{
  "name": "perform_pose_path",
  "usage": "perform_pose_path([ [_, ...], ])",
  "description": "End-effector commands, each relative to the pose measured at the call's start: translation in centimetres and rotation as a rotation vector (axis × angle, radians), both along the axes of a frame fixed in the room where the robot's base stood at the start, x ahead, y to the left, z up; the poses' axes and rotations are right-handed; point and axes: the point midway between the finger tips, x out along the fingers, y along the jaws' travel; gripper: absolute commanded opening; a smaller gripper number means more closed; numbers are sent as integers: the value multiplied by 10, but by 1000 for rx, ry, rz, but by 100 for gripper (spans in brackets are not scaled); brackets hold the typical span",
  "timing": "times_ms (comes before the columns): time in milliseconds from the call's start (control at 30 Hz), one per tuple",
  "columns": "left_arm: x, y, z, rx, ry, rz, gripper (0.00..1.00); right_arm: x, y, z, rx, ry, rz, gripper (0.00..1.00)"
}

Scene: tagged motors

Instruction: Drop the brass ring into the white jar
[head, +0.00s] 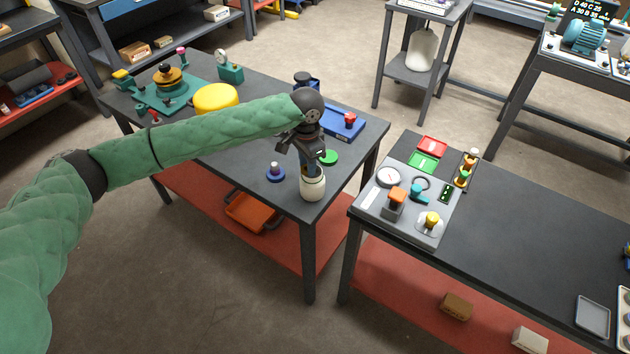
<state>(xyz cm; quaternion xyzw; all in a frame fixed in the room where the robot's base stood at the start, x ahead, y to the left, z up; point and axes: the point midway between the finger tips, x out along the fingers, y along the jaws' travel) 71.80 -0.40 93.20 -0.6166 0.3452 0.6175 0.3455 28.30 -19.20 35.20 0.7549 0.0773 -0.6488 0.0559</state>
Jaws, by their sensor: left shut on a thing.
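The white jar (312,187) stands upright on the dark table at left, near its front corner. My left gripper (312,169) points down right over the jar's mouth, its tips at or just above the rim. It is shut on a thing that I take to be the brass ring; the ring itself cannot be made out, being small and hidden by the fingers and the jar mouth. I cannot tell whether the tips touch the jar. My right gripper is not in view.
A blue disc piece (275,173) lies left of the jar and a green disc (328,157) behind it. A blue tray (342,122) and a yellow round cushion (216,98) are farther back. A second table with an instrument panel (380,218) stands at right, across a gap.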

Motion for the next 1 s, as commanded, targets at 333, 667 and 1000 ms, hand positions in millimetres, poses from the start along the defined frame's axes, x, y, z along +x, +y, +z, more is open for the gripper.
perform_pose_path([
  [333, 0, 0, 0, 0, 0, 0, 54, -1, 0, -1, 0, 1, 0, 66],
  [667, 0, 0, 16, -1, -2, -1, 54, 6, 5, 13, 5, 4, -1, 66],
  [1000, 1, 0, 65, -1, -2, 0, 54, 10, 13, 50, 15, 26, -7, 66],
])
